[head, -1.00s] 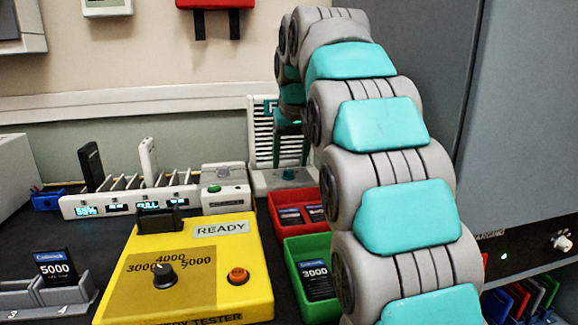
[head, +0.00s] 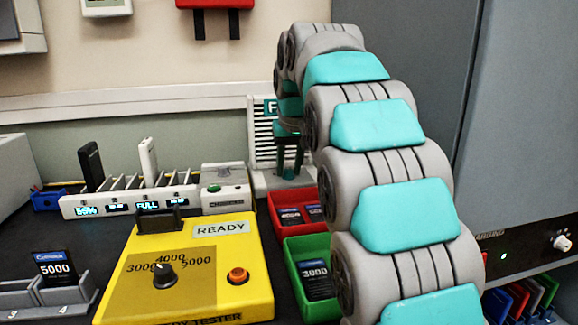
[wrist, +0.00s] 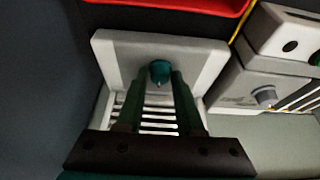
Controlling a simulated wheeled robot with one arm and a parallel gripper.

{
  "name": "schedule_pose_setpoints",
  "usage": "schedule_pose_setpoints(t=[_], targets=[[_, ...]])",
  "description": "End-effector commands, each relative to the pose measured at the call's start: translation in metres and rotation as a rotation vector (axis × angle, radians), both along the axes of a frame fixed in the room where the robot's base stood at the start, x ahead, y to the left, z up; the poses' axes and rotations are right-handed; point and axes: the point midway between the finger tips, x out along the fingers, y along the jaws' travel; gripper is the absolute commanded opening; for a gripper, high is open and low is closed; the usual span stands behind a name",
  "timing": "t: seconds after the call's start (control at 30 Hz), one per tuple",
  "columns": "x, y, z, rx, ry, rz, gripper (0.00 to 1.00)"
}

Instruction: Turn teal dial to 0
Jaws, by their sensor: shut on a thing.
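The teal dial (wrist: 160,72) is a small round knob on a light grey base (wrist: 112,58) with a slatted grille. In the head view the fan unit (head: 262,140) carrying it stands at the back, behind the red bin. My gripper (wrist: 157,84) comes down over the dial, one dark green finger on each side, and is shut on it. In the head view my gripper (head: 289,172) is small and partly behind my arm. The dial's markings and pointer direction cannot be read.
A red bin (head: 275,212) and a green bin (head: 290,262) with phone batteries stand in front of the fan unit. A white charging rack (head: 90,208) is to the left, with a yellow tester (head: 205,290) in front. A grey cabinet (head: 540,120) stands at the right.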

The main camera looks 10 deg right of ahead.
Motion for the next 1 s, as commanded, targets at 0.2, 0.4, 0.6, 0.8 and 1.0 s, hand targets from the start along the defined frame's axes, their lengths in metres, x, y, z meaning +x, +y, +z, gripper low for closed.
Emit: schedule_pose_setpoints(t=[0.2,0.4,0.6,0.8,1.0], targets=[[0.0000,-0.0002,0.0001,0.000,0.000,0.000,0.00],[0.0000,-0.0003,0.0001,0.000,0.000,0.000,0.00],[0.0000,-0.0002,0.0002,0.000,0.000,0.018,0.00],[0.0002,-0.0005,0.0003,0.001,-0.001,0.100,0.00],[0.0003,-0.0013,0.0011,0.001,-0.002,0.251,0.00]])
